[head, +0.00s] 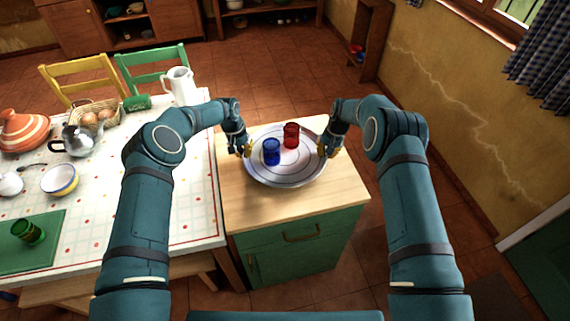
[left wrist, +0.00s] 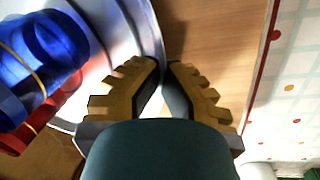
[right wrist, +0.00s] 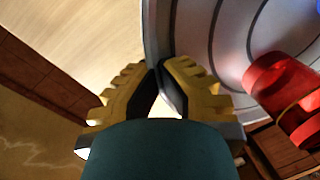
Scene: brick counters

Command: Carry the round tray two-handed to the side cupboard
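The round tray (head: 285,178), pale with grey rings, is over the wooden top of the green cupboard (head: 290,255). I cannot tell whether it rests on the top or hangs just above it. A blue glass (head: 271,152) and a red glass (head: 291,135) stand upright on it. My left gripper (head: 246,150) is at the tray's left rim; in the left wrist view the rim (left wrist: 148,40) runs between its nearly closed fingertips. My right gripper (head: 324,150) is at the right rim; the right wrist view shows the rim (right wrist: 157,30) pinched between its fingertips.
A dotted-cloth table (head: 190,225) adjoins the cupboard on the left, with a white jug (head: 181,85), a tagine (head: 25,131), a bowl (head: 59,180) and a green cup (head: 28,232). Bare wood (head: 285,208) shows in front of the tray. A yellow wall (head: 450,110) stands right.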

